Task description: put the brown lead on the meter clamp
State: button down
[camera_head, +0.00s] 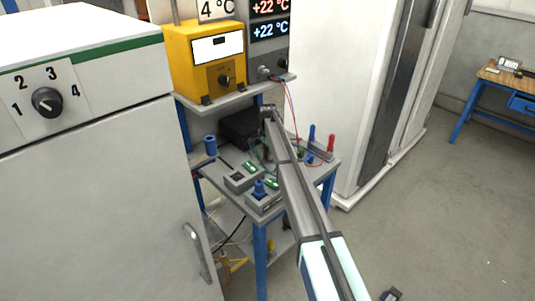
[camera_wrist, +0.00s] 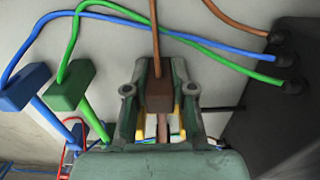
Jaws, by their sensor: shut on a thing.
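The brown lead ends in a brown block-shaped plug (camera_wrist: 159,92), with its brown wire rising from the top in the wrist view. My gripper (camera_wrist: 160,118) is shut around this plug, one finger on each side. In the head view my arm reaches over the workbench (camera_head: 224,160), and it hides most of the gripper and the lead. A red upright piece (camera_head: 331,146) and a blue upright piece (camera_head: 311,133) stand at the bench's right side; I cannot tell whether either is the meter clamp.
A green plug (camera_wrist: 70,87) and a blue plug (camera_wrist: 25,86) are to the left of my gripper. A black box (camera_wrist: 265,125) with several wires is close on the right. A yellow meter (camera_head: 205,60) stands on the shelf above the bench. Small grey blocks (camera_head: 240,181) are on the bench.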

jog(key=c, duration=0.9)
grip_release()
